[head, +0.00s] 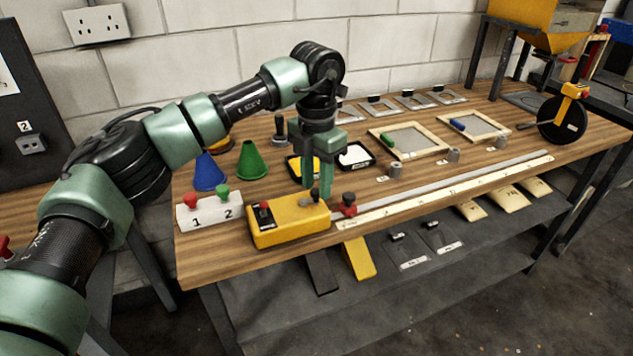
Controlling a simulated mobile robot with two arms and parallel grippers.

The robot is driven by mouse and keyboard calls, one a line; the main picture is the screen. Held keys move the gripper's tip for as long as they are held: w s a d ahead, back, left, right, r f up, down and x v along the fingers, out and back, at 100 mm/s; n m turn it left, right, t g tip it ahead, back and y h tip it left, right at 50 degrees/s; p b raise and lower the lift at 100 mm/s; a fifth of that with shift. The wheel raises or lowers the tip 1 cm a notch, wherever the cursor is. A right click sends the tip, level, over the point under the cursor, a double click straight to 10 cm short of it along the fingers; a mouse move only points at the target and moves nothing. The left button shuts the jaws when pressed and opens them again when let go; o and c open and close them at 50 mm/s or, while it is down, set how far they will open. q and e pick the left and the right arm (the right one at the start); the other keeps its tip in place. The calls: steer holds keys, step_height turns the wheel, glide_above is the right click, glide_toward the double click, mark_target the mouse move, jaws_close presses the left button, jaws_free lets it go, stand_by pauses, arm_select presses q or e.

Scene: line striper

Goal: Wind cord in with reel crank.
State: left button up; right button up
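The reel (563,119) is a black disc with a yellow bracket, standing at the right end of the wooden bench. A thin dark rod sticks out to its left and may be the crank; it is too small to be sure. No cord can be made out. My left gripper (318,190) points down over the front middle of the bench, behind the yellow control box, far to the left of the reel. Its two green fingers stand apart, and I see nothing held between them. My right gripper is not in view.
Blue (209,173) and green (251,162) cones stand behind. A long ruler strip (450,190) runs along the front. Framed screens (409,141) lie between gripper and reel.

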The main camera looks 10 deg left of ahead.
mark_target(316, 190)
arm_select(q)
steer(key=shift+o, duration=0.4)
step_height(316, 190, up, 8)
steer(key=shift+f+b, duration=0.15)
steer(key=shift+b, duration=0.2)
